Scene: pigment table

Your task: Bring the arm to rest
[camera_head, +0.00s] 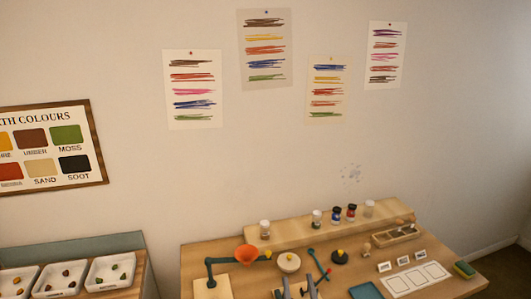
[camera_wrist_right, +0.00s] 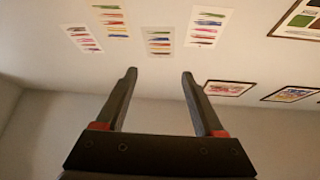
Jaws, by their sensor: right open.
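My right gripper (camera_head: 298,284) shows at the bottom edge of the head view, in front of the pigment table (camera_head: 220,245). In the right wrist view my right gripper (camera_wrist_right: 158,75) has its two dark fingers spread wide apart with nothing between them. The fingers point toward a wall with colour-stroke sheets, clear of any object. The rest of my right arm is cut off below the head view. My left gripper is in neither view.
An orange funnel (camera_head: 247,254) on a teal stand, a pale round pot (camera_head: 289,262) and a dark pot (camera_head: 340,258) stand near my gripper. Several jars line the back shelf (camera_head: 290,236). White trays (camera_head: 108,272) with stones sit at left. The wall above is free of obstacles.

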